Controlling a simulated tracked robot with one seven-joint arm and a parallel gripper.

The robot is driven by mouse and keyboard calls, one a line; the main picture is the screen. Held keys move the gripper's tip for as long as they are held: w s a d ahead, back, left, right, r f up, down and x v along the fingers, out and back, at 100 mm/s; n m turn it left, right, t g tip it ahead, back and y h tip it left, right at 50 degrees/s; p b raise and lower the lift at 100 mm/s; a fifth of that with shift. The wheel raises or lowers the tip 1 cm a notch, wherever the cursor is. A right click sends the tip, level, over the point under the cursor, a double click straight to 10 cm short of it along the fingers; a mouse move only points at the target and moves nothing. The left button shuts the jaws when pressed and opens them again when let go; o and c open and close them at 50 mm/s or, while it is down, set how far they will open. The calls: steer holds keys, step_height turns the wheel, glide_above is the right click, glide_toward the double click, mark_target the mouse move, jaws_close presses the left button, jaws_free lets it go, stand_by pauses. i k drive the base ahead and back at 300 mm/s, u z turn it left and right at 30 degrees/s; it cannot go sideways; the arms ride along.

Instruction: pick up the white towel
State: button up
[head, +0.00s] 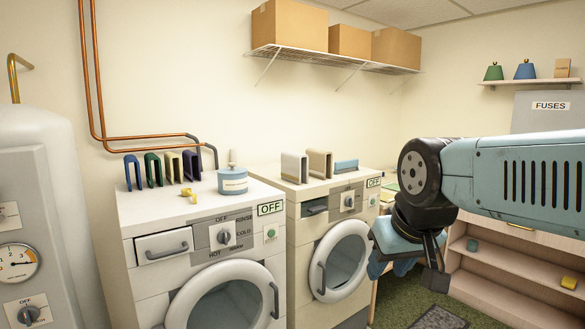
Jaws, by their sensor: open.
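A white folded towel (294,167) stands upright, like an upturned U, on top of the right-hand washing machine (272,178). A tan folded towel (319,164) stands just to its right, and a low blue thing (346,165) lies beyond that. My gripper (407,268) hangs pointing down to the right of this machine, in front of the wooden shelving. It is open and well apart from the towel. Part of its jaws is hidden by its own wrist, so I cannot see clearly between the fingers.
The left-hand machine (190,208) bears several upright folded cloths, blue, green, cream and purple, and a blue-and-white lidded pot (232,180). A wire shelf (340,58) with cardboard boxes hangs above. A grey tank (35,210) stands at left. Wooden shelving (490,270) is at right.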

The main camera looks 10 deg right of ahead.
mark_target(294, 166)
steer(key=i, duration=0.45)
steer(key=u, duration=0.2)
steer(key=k, duration=0.55)
steer(key=z, duration=0.25)
steer(key=i, duration=2.2)
steer(key=u, duration=0.2)
